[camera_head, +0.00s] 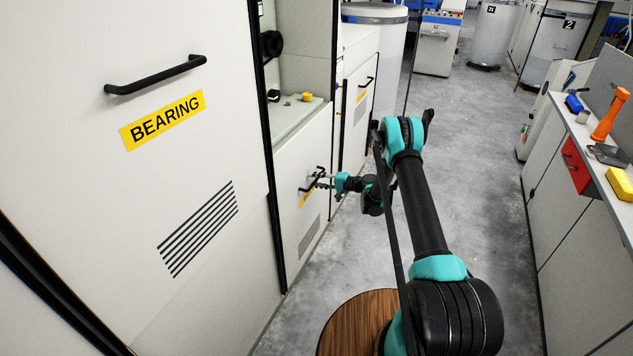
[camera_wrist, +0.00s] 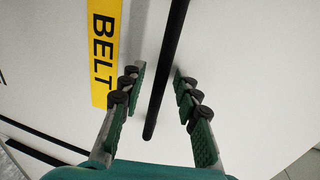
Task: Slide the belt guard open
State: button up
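The belt guard (camera_head: 297,150) is a white panel low on the machine in the head view. It bears a yellow label, partly hidden there, that reads BELT in the wrist view (camera_wrist: 104,50). Its black bar handle (camera_wrist: 165,75) runs between the two fingers of my gripper (camera_wrist: 159,78) in the wrist view. The fingers are open, with a visible gap to the bar on each side. In the head view my gripper (camera_head: 322,179) is at the handle, which it partly covers.
A white BEARING door (camera_head: 120,60) with its own black handle stands at the left. Another handled white panel (camera_head: 358,110) is beyond the belt guard. A workbench with tools (camera_head: 590,130) lines the right side. The grey floor (camera_head: 470,150) between is clear.

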jog(key=v, duration=1.2)
